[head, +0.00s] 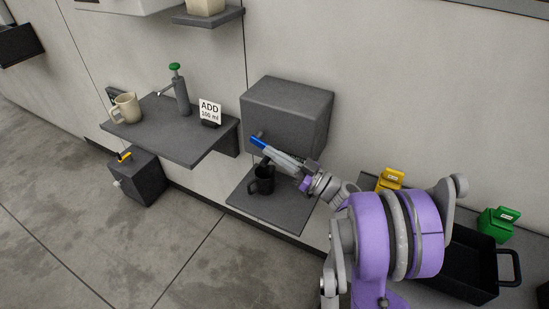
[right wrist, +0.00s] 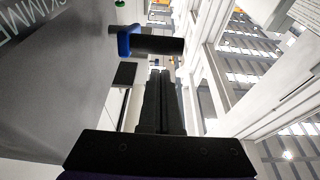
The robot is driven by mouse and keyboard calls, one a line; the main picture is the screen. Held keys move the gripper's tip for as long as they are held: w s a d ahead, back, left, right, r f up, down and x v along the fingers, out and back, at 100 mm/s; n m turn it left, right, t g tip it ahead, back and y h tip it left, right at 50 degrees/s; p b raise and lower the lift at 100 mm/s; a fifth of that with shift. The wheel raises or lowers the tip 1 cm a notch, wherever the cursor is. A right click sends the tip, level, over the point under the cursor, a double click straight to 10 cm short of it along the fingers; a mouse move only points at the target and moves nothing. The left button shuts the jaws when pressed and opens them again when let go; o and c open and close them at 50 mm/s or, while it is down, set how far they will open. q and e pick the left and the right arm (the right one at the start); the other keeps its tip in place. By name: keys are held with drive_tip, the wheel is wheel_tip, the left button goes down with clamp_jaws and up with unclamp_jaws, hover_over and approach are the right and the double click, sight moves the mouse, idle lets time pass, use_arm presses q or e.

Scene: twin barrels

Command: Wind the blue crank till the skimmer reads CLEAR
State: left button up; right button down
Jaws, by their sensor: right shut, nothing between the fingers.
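The skimmer is a dark grey box (head: 287,112) on the wall; its side with part of its lettering (right wrist: 50,70) fills the left of the right wrist view. The blue crank (head: 258,143) is at the box's lower left front. In the right wrist view the blue crank (right wrist: 126,40) carries a dark handle sticking out to the right. My right gripper (head: 274,155) is shut and empty close to the crank. Its fingertips (right wrist: 160,74) point toward the handle; I cannot tell whether they touch it. No CLEAR reading is visible. My left gripper is out of view.
A black mug (head: 262,184) stands on a low shelf (head: 270,210) below the box. A black tray (head: 470,264) is at right. The floor at left is clear.

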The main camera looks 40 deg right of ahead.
wheel_tip(320, 180, up, 10)
drive_tip(key=s+g+h+p, duration=0.1)
drive_tip(key=g+p, duration=0.3)
drive_tip(key=p, duration=0.4)
drive_tip(key=s+d+g+h+p, duration=0.3)
drive_tip(key=s+g+p, duration=0.3)
use_arm(q)
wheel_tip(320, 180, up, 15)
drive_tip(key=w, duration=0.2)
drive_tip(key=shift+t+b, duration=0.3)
drive_tip(key=shift+b, duration=0.05)
use_arm(e)
drive_tip(key=w+a+f, duration=0.3)
drive_tip(key=w+f, duration=0.4)
drive_tip(key=f, duration=0.2)
drive_tip(key=shift+w+f+h, duration=0.15)
drive_tip(key=shift+f+h, duration=0.15)
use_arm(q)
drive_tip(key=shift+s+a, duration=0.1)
use_arm(e)
drive_tip(key=shift+f, duration=0.1)
